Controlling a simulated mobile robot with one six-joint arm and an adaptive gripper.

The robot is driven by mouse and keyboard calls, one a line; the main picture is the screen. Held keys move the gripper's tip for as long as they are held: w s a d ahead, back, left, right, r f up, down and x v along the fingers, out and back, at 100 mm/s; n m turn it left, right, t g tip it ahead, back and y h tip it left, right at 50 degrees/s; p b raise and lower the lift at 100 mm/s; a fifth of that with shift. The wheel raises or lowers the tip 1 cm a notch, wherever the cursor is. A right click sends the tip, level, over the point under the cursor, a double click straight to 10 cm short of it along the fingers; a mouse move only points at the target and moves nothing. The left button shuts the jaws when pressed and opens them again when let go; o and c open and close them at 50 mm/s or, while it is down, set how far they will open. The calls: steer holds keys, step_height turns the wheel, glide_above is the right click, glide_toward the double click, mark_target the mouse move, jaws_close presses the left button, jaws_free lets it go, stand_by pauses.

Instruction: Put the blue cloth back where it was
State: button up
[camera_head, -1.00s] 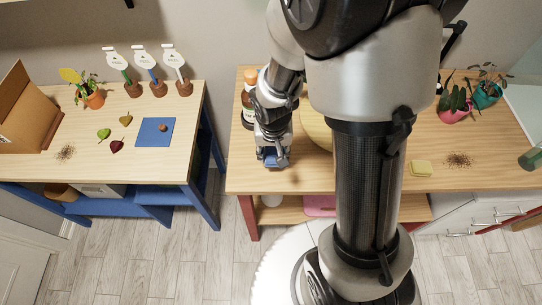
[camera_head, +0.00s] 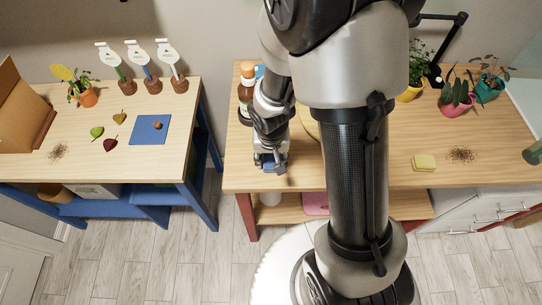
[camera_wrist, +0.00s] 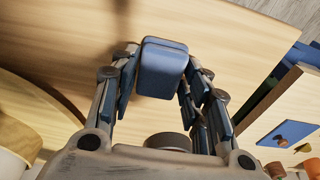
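The blue cloth (camera_wrist: 162,68) looks like a small, thick folded block in the wrist view. My gripper (camera_wrist: 158,88) has a finger on each side of it and appears shut on it. In the head view my gripper (camera_head: 270,160) is over the front left part of the right-hand wooden table (camera_head: 390,130), and the cloth barely shows there. I cannot tell whether the cloth touches the tabletop. A flat blue square mat (camera_head: 148,137) with a small brown thing on it lies on the left table (camera_head: 70,120).
A yellow block (camera_head: 424,162) and spilled soil (camera_head: 461,155) are on the right table, with potted plants behind. A round wooden thing (camera_wrist: 30,110) is close by. A floor gap separates the tables.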

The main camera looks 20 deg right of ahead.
steer(key=o, duration=0.3)
step_height(320, 180, up, 12)
steer(key=s+p, duration=0.2)
steer(key=p, duration=0.3)
step_height(320, 180, up, 11)
steer(key=n+t, duration=0.1)
glide_above(271, 165)
steer(key=s+d, duration=0.1)
steer(key=s, duration=0.2)
steer(key=s+r+n+t, duration=0.2)
steer(key=s+r, duration=0.6)
steer(key=s, duration=0.2)
steer(key=shift+r+n, duration=0.3)
steer(key=shift+r, duration=0.05)
steer(key=shift+a, duration=0.1)
